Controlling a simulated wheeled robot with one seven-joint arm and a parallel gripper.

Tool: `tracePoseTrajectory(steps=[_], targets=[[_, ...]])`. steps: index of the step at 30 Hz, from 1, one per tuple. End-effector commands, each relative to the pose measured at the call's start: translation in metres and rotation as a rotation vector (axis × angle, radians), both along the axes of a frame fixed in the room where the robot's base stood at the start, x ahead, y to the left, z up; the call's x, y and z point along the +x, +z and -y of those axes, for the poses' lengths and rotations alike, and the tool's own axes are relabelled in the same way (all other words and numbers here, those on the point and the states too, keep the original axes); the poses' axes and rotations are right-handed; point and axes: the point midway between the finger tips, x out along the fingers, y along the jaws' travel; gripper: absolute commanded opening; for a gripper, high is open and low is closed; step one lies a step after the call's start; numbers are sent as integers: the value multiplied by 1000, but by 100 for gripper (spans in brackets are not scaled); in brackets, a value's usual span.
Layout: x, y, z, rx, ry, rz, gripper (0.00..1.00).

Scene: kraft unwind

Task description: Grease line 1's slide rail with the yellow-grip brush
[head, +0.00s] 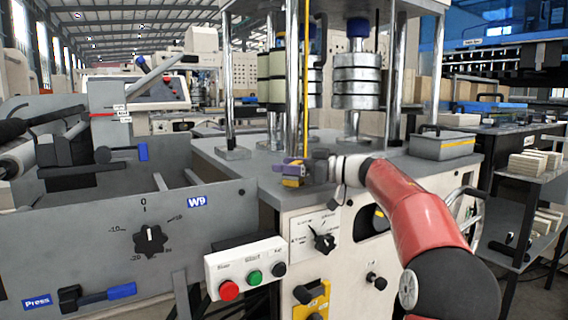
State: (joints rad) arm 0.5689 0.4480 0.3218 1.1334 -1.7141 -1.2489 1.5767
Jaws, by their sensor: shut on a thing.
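My gripper (314,170) is at the front edge of the grey machine top, at the end of my red arm. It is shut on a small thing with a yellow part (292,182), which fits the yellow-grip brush. A purple piece (293,168) shows just above the yellow. The bristles cannot be made out. I cannot tell which part is line 1's slide rail, and no line 1 label is readable.
A button box (245,268) juts out in front. Chrome posts, weights (357,80) and a thin yellow upright (306,80) rise behind my gripper. A grey toolbox (443,146) sits right.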

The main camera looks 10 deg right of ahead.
Motion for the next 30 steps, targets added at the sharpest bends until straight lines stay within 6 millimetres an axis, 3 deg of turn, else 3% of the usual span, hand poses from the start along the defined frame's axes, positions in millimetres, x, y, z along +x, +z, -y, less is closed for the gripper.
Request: tracePoseTrajectory(steps=[9,30], targets=[[9,-2,26,1,1,-1,30],[22,-1,66,-1,0,0,30]])
